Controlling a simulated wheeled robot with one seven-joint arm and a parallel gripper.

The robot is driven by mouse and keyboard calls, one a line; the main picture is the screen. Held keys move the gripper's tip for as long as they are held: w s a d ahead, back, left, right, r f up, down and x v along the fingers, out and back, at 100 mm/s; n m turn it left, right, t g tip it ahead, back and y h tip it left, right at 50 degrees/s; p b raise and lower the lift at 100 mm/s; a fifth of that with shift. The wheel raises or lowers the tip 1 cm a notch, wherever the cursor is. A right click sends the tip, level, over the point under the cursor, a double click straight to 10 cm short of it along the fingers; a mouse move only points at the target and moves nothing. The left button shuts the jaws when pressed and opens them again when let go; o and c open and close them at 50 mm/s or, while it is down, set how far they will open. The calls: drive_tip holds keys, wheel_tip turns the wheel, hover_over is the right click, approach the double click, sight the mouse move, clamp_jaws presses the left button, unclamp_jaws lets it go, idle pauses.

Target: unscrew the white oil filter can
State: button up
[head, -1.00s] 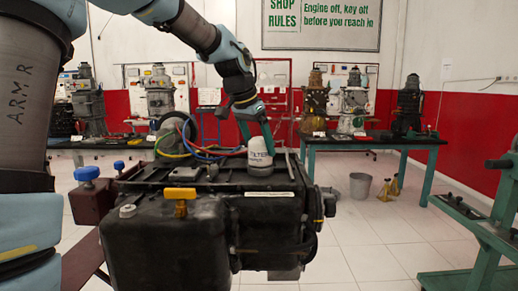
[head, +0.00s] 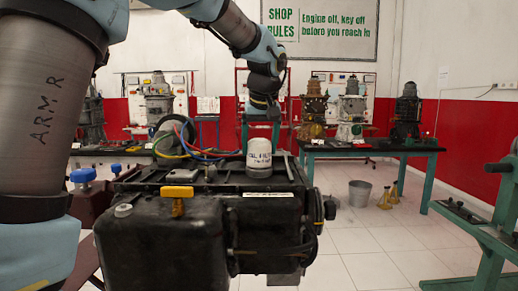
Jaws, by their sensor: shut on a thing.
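The white oil filter can (head: 259,161) stands upright on top of the dark engine block (head: 215,178), with its dark lettering facing me. My gripper (head: 261,140) comes down on the can from above. Its teal fingers show at the left and right of the can's upper part, and it is shut on the can. The can's lower end meets the engine top. The thread and any gap under the can are hidden from this view.
Red, blue and yellow hoses (head: 190,143) lie left of the can. A yellow handle (head: 177,195) stands at the engine's front. A green workbench (head: 372,150) with engine trainers is behind at right. A grey bucket (head: 359,193) stands on open floor.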

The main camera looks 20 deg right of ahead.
drive_tip(key=n+y, duration=0.1)
drive_tip(key=n, duration=0.2)
drive_tip(key=n+y+p, duration=0.1)
drive_tip(key=n, duration=0.2)
drive_tip(key=shift+d+r+n+y, duration=0.1)
drive_tip(key=shift+d+n+y, duration=0.05)
drive_tip(key=shift+n+y, duration=0.15)
drive_tip(key=n+y+p, duration=0.1)
drive_tip(key=n, duration=0.3)
drive_tip(key=shift+g+p, duration=0.35)
drive_tip(key=shift+g, duration=0.05)
drive_tip(key=shift+w+n+y+p, duration=0.1)
drive_tip(key=shift+n+y+p, duration=0.4)
drive_tip(key=shift+n, duration=0.4)
drive_tip(key=shift+g, duration=0.3)
drive_tip(key=o, duration=1.2)
drive_tip(key=v, duration=1)
drive_tip(key=shift+d+r, duration=0.1)
drive_tip(key=shift+r, duration=0.15)
